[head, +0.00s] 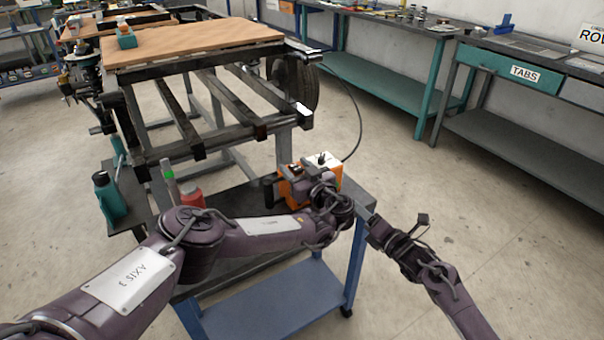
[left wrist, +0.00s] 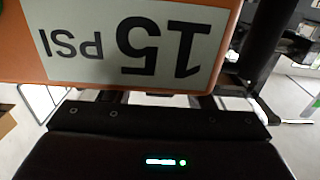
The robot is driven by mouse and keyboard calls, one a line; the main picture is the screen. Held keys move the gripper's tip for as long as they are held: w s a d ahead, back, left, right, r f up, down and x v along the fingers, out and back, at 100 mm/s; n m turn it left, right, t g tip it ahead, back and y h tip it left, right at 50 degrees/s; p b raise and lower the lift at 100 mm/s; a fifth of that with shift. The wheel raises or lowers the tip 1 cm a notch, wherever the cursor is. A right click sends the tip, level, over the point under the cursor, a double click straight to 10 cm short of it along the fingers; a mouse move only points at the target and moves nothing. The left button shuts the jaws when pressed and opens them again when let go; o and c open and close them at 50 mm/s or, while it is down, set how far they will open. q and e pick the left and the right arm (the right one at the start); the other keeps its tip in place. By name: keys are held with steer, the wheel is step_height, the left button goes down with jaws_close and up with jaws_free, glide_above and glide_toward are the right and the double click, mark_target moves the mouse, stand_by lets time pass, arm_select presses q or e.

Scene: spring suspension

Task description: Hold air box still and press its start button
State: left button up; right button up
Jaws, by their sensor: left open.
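The air box (head: 292,201) is an orange box with a pale part and dark fittings on top, standing on the dark top of a blue cart. A dark hose runs up behind it. My left gripper (head: 283,180) is at the box, open, with its wrist over the box's near right side; I cannot tell if its fingers touch. In the left wrist view the orange face of the air box (left wrist: 120,45) fills the top, with an upside-down "15 PSI" label. My right gripper (head: 368,214) is right of the cart, apart from the box; its fingers are unclear. The start button is not clearly seen.
The blue cart (head: 275,305) also carries a red container (head: 192,198) and a green-topped item. A teal bottle (head: 108,195) stands left of it. A metal frame with a wooden board (head: 190,40) is behind. Open floor lies to the right, before the workbenches.

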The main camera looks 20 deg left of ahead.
arm_select(q)
jaws_close()
stand_by(0.3)
steer(key=c, duration=0.7)
jaws_free()
jaws_close()
arm_select(e)
jaws_close()
stand_by(1.2)
